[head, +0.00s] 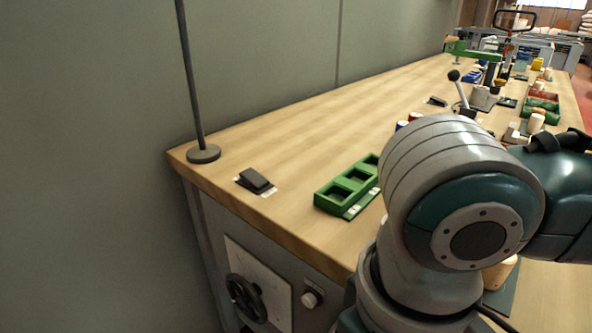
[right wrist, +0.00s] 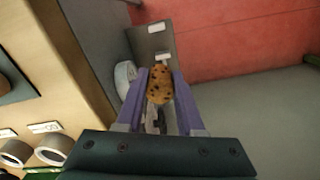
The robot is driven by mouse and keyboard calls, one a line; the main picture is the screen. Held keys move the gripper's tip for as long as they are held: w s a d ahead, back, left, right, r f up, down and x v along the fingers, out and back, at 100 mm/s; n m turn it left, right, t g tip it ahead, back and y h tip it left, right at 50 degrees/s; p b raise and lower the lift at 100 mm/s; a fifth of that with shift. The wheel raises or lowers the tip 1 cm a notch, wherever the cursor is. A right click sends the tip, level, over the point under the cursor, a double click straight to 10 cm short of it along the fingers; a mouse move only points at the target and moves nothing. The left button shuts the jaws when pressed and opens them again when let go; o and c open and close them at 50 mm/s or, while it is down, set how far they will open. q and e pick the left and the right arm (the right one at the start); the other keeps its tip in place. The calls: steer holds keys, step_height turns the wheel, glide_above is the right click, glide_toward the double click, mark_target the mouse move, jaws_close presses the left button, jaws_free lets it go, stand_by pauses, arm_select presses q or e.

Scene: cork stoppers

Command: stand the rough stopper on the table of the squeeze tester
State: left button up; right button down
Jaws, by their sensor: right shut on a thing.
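In the right wrist view my right gripper (right wrist: 160,82) has its two purple fingers shut on a brown stopper with dark pits (right wrist: 159,86), the rough one by its look. The fingers hold it from both sides, beyond the bench edge with the red floor behind. In the head view a large grey and teal arm link of mine covers the right middle, and neither gripper shows there. A lever with a black knob (head: 459,90) and a green-armed device (head: 474,52) stand farther along the bench; I cannot tell which is the squeeze tester.
A green tray with compartments (head: 347,186) and a black pedal-like block (head: 255,180) lie on the wooden bench (head: 290,130). A rod on a round base (head: 203,154) stands at the left corner. A pale stopper (head: 500,273) is partly hidden by my arm.

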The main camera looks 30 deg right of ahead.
step_height(320, 180, down, 15)
steer(key=b, duration=0.6)
steer(key=shift+f, duration=0.2)
steer(key=shift+f+b, duration=1.1)
steer(key=shift+f, duration=1)
steer(key=c, duration=1)
jaws_free()
steer(key=shift+f, duration=0.15)
steer(key=o, duration=0.5)
step_height(320, 180, up, 12)
steer(key=p, duration=0.6)
steer(key=s+a+r+n+t+y, duration=0.2)
steer(key=a+r+y, duration=0.1)
steer(key=a+r, duration=0.3)
steer(key=s+d+h, duration=0.1)
steer(key=d, duration=0.2)
steer(key=s+d+r+t+h, duration=0.1)
steer(key=d, duration=0.2)
steer(key=s+d+m, duration=0.1)
steer(key=d, duration=0.2)
steer(key=shift+d+r+t+h, duration=0.25)
steer(key=shift+d+t+h, duration=0.05)
steer(key=shift+d+h, duration=0.1)
